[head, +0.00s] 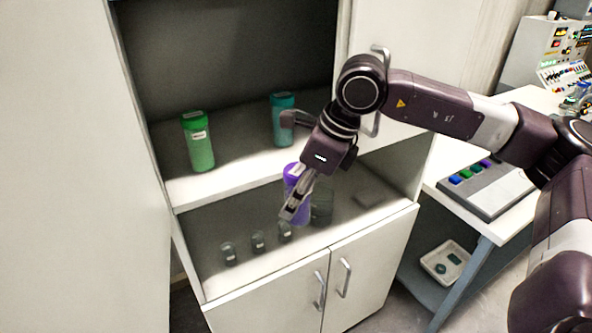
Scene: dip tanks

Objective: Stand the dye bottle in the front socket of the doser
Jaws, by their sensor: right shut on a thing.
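A purple bottle (292,172) with a pale label is in the cabinet's lower bay, partly hidden by my right gripper (294,205). My right gripper comes in from the right and is shut on this bottle. The bottle looks upright; I cannot tell whether its base touches the cabinet floor. A green bottle (198,142) and a teal bottle (283,119) stand on the upper shelf. I cannot identify the doser or its front socket with certainty. My left gripper is not in view.
Several small dark glass jars (258,242) and a larger one (322,204) stand in the lower bay. Cabinet doors (300,300) below are shut. At right, a table holds a grey panel (492,192) with coloured pieces; a white tray (447,262) sits beneath.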

